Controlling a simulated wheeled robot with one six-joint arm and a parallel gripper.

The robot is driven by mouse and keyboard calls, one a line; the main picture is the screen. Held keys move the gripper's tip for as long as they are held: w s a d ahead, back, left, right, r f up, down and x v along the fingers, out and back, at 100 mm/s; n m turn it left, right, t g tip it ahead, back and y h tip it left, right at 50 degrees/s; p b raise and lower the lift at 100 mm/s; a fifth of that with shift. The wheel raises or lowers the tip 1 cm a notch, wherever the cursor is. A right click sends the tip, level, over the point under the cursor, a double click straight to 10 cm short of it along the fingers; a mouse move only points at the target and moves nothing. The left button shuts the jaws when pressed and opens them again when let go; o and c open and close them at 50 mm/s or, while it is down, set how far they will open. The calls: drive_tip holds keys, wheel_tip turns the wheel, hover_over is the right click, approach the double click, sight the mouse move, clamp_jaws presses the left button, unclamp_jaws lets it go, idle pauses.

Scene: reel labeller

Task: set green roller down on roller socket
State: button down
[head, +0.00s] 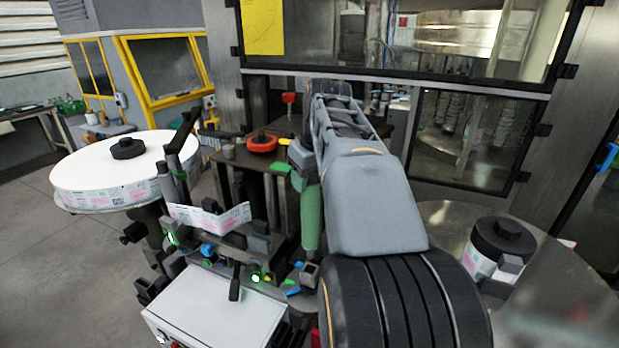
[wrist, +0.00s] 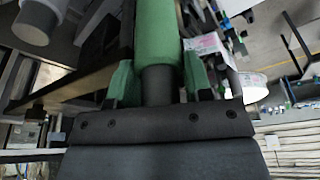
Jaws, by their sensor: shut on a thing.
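The green roller (head: 311,215) hangs roughly upright beside my arm, left of it in the head view. My gripper (head: 295,178) is shut on it near its upper end. In the wrist view, my gripper's (wrist: 158,82) green fingers lie either side of the roller's dark end shaft, and the green sleeve (wrist: 157,40) runs away from me. A small grey block (head: 310,272) lies just below the roller's lower end in the head view. I cannot tell whether this is the roller socket or whether the roller touches it.
A large white label reel (head: 110,170) stands at the left, its label strip (head: 208,218) running toward the machine. A red ring-shaped knob (head: 262,144) is behind. A white box (head: 215,308) is in front. A round metal table with a black-capped reel (head: 502,237) is at the right.

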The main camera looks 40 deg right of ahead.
drive_tip(key=shift+f, duration=0.1)
drive_tip(key=shift+f, duration=0.15)
drive_tip(key=shift+a+r, duration=0.25)
drive_tip(key=shift+r, duration=0.1)
drive_tip(key=shift+f, duration=0.1)
idle(0.5)
drive_tip(key=shift+f+b, duration=0.45)
drive_tip(key=shift+s+r, duration=0.1)
drive_tip(key=shift+r, duration=0.05)
drive_tip(key=shift+d+r+p, duration=0.25)
drive_tip(key=shift+p, duration=0.2)
drive_tip(key=shift+f, duration=0.2)
